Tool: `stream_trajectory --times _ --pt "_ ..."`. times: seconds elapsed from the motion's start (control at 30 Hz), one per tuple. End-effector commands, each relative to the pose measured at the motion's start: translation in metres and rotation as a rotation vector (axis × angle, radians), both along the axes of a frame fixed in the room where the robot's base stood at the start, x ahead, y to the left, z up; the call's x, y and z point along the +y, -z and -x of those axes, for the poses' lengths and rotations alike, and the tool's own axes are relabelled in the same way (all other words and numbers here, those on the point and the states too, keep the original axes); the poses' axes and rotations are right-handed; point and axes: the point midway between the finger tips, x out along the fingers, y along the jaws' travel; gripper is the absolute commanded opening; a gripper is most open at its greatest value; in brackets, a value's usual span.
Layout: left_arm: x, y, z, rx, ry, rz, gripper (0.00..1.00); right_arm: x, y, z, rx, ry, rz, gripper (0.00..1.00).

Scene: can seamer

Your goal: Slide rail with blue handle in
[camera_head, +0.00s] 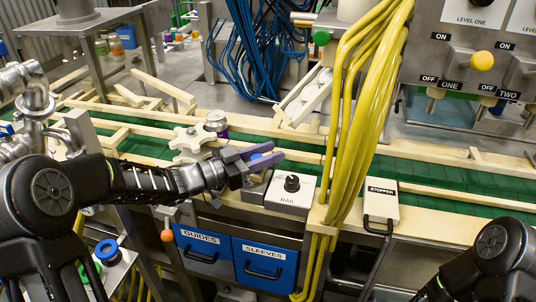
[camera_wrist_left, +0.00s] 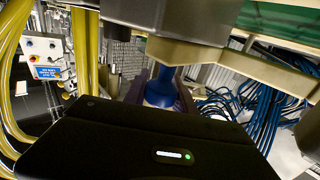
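The blue handle (camera_head: 257,157) shows between the fingers. In the left wrist view the blue handle (camera_wrist_left: 161,88) stands below a grey metal part, with purple finger surfaces close on both sides. Whether the fingers press on it cannot be told. The rail itself is mostly hidden by the gripper. My right arm shows only as a black joint at lower right; its gripper is out of view.
A can (camera_head: 216,123) stands by the cream star wheel (camera_head: 193,139) on the green conveyor (camera_head: 415,165). Yellow cables (camera_head: 355,120) hang right of the rail box. A STOPPER box (camera_head: 381,208) lies beyond them. Blue GUIDES (camera_head: 198,248) and SLEEVES (camera_head: 265,262) bins sit below.

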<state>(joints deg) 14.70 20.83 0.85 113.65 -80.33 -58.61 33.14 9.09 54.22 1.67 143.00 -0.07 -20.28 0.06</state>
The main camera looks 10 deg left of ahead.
Motion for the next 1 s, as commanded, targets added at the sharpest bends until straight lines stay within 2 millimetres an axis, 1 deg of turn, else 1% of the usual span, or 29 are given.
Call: stream_trajectory --times 0.03,0.23,0.57,0.67,0.77,1.0 --pt "0.002 -0.002 -0.001 -0.004 -0.006 0.000 0.34 0.000 0.000 0.000 0.000 0.000 0.000 0.36" --pt "0.001 -0.001 -0.001 -0.003 -0.003 0.000 0.51 0.000 0.000 0.000 -0.001 0.000 0.000 0.36" --pt "0.003 0.000 0.002 -0.002 -0.001 -0.001 0.51 0.000 0.001 0.000 -0.001 0.000 0.000 0.36" --pt "0.009 0.000 0.007 -0.002 -0.001 -0.001 0.51 0.000 0.003 0.000 -0.001 0.000 0.000 0.36" --pt "0.020 0.001 0.016 -0.003 -0.003 -0.001 0.51 0.000 0.006 0.000 -0.001 0.000 0.000 0.36" --pt "0.050 0.000 0.042 -0.003 -0.004 -0.001 0.51 0.000 0.012 -0.001 -0.001 0.000 0.000 0.36"
